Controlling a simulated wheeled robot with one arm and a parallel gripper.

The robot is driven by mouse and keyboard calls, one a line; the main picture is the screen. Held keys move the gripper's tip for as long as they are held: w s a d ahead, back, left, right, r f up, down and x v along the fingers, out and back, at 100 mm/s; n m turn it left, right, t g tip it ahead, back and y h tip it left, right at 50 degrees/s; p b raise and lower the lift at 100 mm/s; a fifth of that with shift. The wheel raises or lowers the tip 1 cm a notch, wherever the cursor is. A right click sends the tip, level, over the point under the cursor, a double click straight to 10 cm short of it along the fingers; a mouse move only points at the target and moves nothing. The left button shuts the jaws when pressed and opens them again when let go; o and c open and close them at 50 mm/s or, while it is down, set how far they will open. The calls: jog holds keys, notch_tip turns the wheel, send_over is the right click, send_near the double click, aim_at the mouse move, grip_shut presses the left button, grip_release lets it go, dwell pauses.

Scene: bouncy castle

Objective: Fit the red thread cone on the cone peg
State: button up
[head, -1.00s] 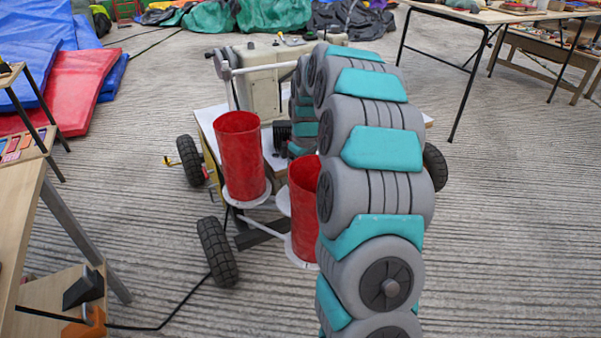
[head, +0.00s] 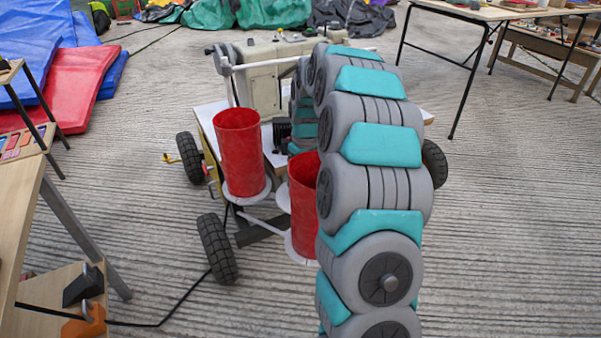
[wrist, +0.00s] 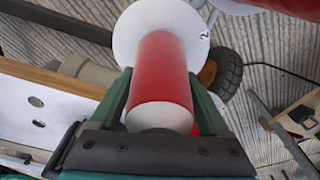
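In the wrist view, the red thread cone (wrist: 161,75) has a pale near end and lies between the two green fingers of my gripper (wrist: 160,85). The fingers flank it closely on both sides and look shut on it. Its far end is in front of a round white disc (wrist: 127,38) marked 2. The cone hides the disc's middle, so I see no peg and cannot tell whether the cone touches the disc. In the head view, my arm hides the gripper and the held cone.
Two red open-topped cylinders, one (head: 240,155) left and one (head: 302,215) partly behind my arm, stand on white discs of a wheeled cart (head: 208,118). A pale machine (head: 262,85) stands on the cart. Tables stand left (head: 25,205) and upper right (head: 480,14). Ridged floor (head: 500,230) is clear at right.

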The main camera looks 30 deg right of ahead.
jog(key=o, duration=0.3)
jog(key=shift+r, duration=0.15)
jog(key=r, duration=0.5)
jog(key=s+r, duration=0.1)
jog(key=r, duration=0.1)
jog(key=shift+d+r, duration=0.15)
jog(key=shift+r, duration=0.15)
